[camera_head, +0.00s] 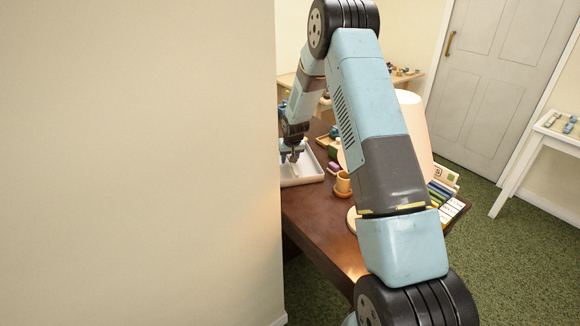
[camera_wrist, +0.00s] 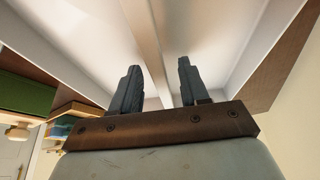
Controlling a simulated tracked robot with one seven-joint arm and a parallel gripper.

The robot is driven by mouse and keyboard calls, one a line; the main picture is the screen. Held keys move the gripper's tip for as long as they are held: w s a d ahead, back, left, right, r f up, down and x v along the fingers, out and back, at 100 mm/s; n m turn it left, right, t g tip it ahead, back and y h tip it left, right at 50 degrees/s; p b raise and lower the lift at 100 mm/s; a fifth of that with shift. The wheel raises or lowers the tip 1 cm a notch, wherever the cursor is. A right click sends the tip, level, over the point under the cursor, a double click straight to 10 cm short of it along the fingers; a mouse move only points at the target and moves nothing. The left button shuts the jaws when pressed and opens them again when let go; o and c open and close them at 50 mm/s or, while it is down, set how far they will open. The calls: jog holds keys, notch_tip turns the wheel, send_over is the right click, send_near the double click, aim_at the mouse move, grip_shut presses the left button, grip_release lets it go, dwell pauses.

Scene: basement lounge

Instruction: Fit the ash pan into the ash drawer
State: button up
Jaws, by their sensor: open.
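A white open tray (camera_head: 304,183) lies on the brown desk near the wall edge. It fills the upper wrist view as white walls and a pale divider (camera_wrist: 145,40). I cannot tell whether this tray is the ash pan or the ash drawer, and I can make out no second such part. My gripper (camera_head: 292,156) points down over the tray. In the wrist view my gripper (camera_wrist: 158,66) is open, its two dark fingers either side of the divider's line. I cannot tell whether they touch it. The wall hides the tray's left part.
A brown desk (camera_head: 318,218) bears a tan cup (camera_head: 343,184), a lamp with a pale shade (camera_head: 412,125) and several colourful small items. A large wall (camera_head: 140,160) blocks the left. A white side table (camera_head: 545,132) stands at right. Green carpet (camera_head: 495,250) is clear in front of it.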

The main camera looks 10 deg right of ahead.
grip_shut()
dwell(0.5)
